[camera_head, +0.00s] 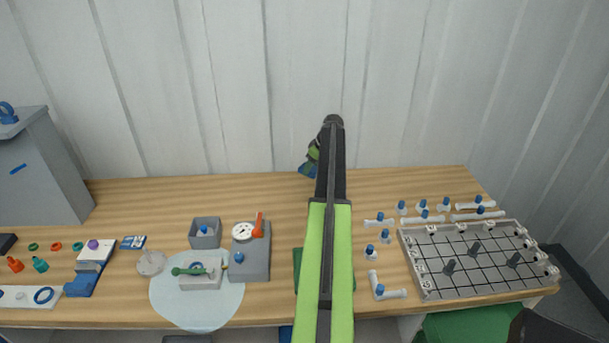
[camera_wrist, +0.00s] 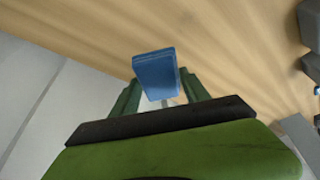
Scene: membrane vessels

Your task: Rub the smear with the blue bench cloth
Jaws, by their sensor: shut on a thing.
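The blue bench cloth (camera_wrist: 155,74) is a folded blue block between the two green fingers of my gripper (camera_wrist: 160,90) in the wrist view. My gripper is shut on it. In the head view my gripper (camera_head: 313,156) is at the back of the wooden bench, near the wall, mostly hidden behind my arm. A blue bit of the cloth (camera_head: 307,170) shows below the fingers there. Whether the cloth touches the bench top cannot be told. I cannot make out the smear in either view; my arm covers part of the bench.
A round pale mat (camera_head: 225,300) and a grey block (camera_head: 254,262) stand left of my arm. A gridded tray (camera_head: 425,293) with white pipe pieces around it is on the right. A grey cabinet (camera_head: 40,170) stands at far left. The back strip of the bench is mostly clear.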

